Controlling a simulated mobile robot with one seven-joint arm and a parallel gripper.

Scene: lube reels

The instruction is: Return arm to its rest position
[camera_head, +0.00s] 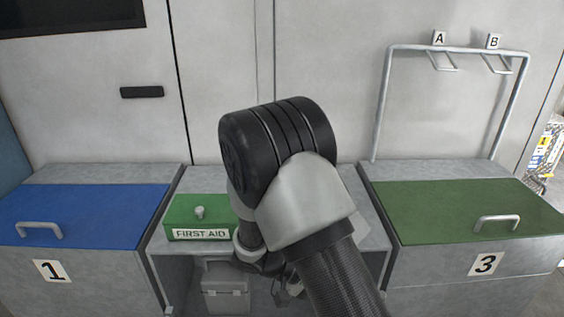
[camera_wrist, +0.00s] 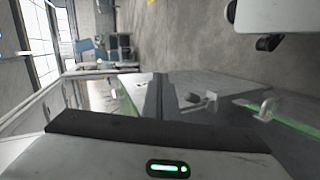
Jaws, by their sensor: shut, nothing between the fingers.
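My arm stands folded in the middle of the head view, its thick black elbow joint raised in front of the wall. Its lower part hangs over the middle bench section (camera_head: 372,232), where the arm itself hides most of my gripper. In the wrist view my gripper (camera_wrist: 160,80) shows as a grey body with a green light and dark fingers pointing away from the camera. The fingers are together and hold nothing.
A green first aid box (camera_head: 200,217) sits left of my arm, with a grey case (camera_head: 226,290) below. Bin 1 has a blue lid (camera_head: 85,212); bin 3 has a green lid (camera_head: 455,208). A hook rack (camera_head: 380,105), marked A and B, stands behind bin 3.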

